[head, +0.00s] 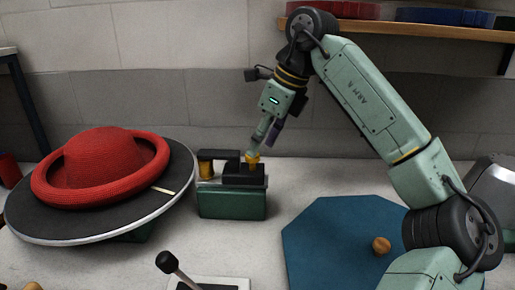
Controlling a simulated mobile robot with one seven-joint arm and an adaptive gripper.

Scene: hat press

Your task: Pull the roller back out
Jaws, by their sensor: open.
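A small green box unit (232,206) with a black top stands on the table left of the middle. A black bracket (215,155) rises at its left, with an amber cylinder (206,170) below it that may be the roller. My gripper (256,156) is open and points down over the black block (244,178) on the unit's right half. A yellow-orange piece shows at the gripper's tip. I cannot tell whether it is a fingertip or part of the unit, or whether the gripper touches anything.
A red hat (98,165) sits on a wide dark disc (70,222) left of the unit. A black-knobbed lever (168,263) stands in front. A blue mat (325,240) with a wooden knob (381,245) lies right. A shelf (420,29) hangs on the back wall.

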